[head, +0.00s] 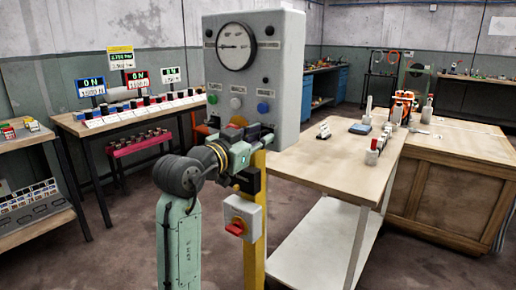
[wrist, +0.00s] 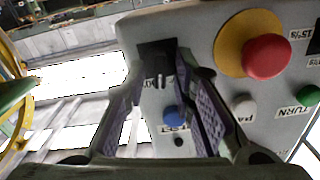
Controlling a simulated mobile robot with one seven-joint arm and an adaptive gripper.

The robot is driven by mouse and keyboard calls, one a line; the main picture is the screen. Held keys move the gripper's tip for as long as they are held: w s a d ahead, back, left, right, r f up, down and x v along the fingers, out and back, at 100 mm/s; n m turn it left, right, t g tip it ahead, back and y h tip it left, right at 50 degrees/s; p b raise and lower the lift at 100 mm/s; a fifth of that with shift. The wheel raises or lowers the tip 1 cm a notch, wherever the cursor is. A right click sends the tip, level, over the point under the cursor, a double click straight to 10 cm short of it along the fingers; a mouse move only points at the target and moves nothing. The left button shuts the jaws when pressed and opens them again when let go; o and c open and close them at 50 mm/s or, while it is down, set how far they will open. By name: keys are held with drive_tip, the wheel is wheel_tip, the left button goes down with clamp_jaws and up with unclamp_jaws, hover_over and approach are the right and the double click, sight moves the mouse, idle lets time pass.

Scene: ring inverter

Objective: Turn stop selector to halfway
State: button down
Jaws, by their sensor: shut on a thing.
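The stop selector is a dark knob (wrist: 157,60) on the grey control box, with a pale mark on its front. In the wrist view it sits between the fingertips of my gripper (wrist: 163,68), which is shut on it. The exact angle of the knob is hard to read, and its label is partly hidden by the fingers. In the head view my gripper (head: 262,137) is at the lower right of the control box (head: 285,60) and hides the selector.
A blue button (wrist: 171,115), a white button (wrist: 243,103) and a red mushroom button (wrist: 267,56) on a yellow ring are close to my fingers. The box stands on a yellow post with a red rotary switch (head: 237,226) lower down. A wooden table (head: 310,165) is to the right.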

drive_tip(key=shift+d+f+m+b, duration=0.1)
drive_tip(key=shift+m+b, duration=1.15)
drive_tip(key=shift+m, duration=0.65)
drive_tip(key=c, duration=1.7)
unclamp_jaws()
drive_tip(key=v, duration=1.2)
